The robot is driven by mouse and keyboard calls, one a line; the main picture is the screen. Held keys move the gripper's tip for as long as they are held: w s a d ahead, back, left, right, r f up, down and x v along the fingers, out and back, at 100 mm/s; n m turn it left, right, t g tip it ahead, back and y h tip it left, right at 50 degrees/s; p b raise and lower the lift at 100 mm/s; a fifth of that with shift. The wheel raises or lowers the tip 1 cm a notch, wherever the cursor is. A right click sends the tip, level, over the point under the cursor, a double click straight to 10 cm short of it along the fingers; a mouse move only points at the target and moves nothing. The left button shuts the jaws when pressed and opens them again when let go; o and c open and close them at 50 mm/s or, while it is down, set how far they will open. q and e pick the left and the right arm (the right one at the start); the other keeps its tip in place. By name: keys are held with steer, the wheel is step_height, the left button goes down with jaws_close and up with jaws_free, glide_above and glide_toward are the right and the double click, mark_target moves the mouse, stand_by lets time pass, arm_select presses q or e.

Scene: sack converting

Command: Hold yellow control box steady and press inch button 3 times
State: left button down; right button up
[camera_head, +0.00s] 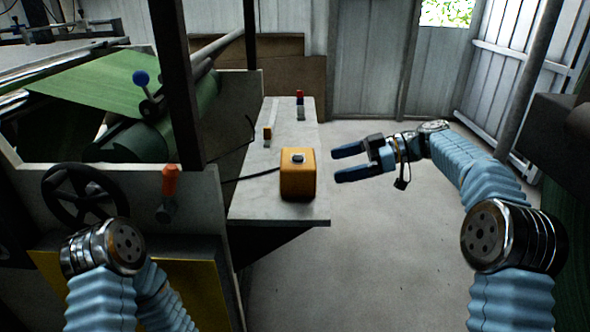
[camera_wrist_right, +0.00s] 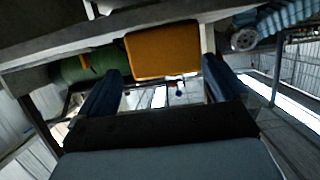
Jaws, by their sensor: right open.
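The yellow control box (camera_head: 298,178) stands upright near the front right edge of a grey shelf, with a dark button (camera_head: 298,158) on its top and a black cable running off to the left. My right gripper (camera_head: 334,164) is open, its two blue fingers pointing left at the box from the right, with a small gap between. In the right wrist view the box (camera_wrist_right: 162,52) lies ahead between the open fingers (camera_wrist_right: 160,85); they do not appear to touch it. My left arm shows at the lower left, but its gripper is not visible.
The grey shelf (camera_head: 250,207) also bears a small orange-topped item (camera_head: 267,132) and a red-and-blue-topped item (camera_head: 300,100) farther back. A machine with a green roll (camera_head: 190,120), a black handwheel (camera_head: 85,193) and an orange-handled lever (camera_head: 169,182) stands left. The floor right of the shelf is clear.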

mark_target(303, 172)
steer(key=b+x, duration=0.1)
steer(key=x, duration=0.3)
steer(key=b+x, duration=0.2)
steer(key=x, duration=0.3)
steer(key=shift+s+a+r, duration=0.1)
steer(key=shift+s+r, duration=0.1)
steer(key=shift+a+b, duration=0.35)
steer(key=shift+a, duration=0.05)
jaws_close()
steer(key=shift+c, duration=1.4)
jaws_free()
